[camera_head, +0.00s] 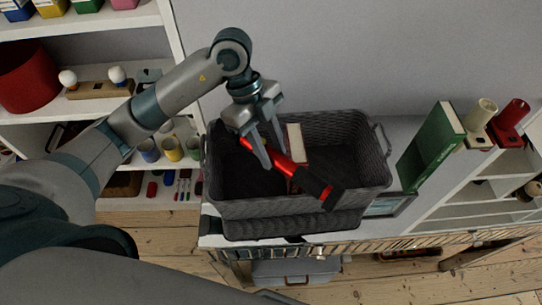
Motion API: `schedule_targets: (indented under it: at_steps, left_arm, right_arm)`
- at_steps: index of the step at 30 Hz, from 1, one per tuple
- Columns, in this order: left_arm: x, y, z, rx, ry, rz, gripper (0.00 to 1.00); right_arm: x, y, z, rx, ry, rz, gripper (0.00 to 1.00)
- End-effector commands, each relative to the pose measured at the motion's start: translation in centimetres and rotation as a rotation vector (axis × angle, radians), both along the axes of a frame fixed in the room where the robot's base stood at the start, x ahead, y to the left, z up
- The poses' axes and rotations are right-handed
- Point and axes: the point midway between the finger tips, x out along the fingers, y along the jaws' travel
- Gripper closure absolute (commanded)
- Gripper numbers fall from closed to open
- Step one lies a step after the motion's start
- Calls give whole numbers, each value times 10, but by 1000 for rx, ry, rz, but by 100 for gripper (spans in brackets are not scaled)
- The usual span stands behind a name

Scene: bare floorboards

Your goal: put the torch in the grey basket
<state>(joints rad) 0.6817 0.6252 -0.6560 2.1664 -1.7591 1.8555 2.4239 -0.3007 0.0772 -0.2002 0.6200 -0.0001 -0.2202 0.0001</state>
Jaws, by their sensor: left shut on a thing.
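The torch (280,161) is red with black ends and hangs tilted, its wide black head toward the lower right. My left gripper (274,158) is shut on it near its middle and upper part. The grey basket (290,208) is a dark woven basket on top of a white cabinet. The torch and the gripper show over the basket's opening, with the torch head near the front rim. I cannot tell how deep the torch is. Inside the basket a cream and red upright thing (296,146) is partly hidden behind the torch. My right gripper is not in view.
A green book (432,145) stands right of the basket, with cream and red holders (509,120) beyond it. White shelves (95,45) with a red bin (25,77) and cups stand at the left. A plain wall is behind. Bare floorboards lie in front.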

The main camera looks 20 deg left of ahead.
Motion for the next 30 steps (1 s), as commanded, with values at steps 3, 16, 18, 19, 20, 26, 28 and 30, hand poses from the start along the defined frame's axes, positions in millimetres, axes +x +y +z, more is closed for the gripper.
schedule_targets:
  at_steps: [3, 16, 18, 19, 20, 26, 28, 30]
  left_arm:
    - [-1, 0, -10, 1, 5, 1, 99]
    - [0, 0, -36, 0, 1, 0, 99]
    - [0, 0, -36, 0, 1, -1, 99]
    - [0, 0, -36, 0, 1, 0, 99]
    - [0, 0, -37, 0, 1, 0, 99]
    - [0, 0, -42, 0, 1, 0, 99]
    - [0, 0, -42, 0, 1, 0, 57]
    - [0, 0, -41, 1, 2, -1, 51]
  right_arm:
    - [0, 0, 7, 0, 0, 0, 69]
    - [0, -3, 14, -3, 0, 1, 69]
    - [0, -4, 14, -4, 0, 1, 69]
    - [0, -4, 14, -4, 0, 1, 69]
    - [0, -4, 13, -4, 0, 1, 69]
    - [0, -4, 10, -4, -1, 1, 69]
    - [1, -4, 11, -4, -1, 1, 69]
    - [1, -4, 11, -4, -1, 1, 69]
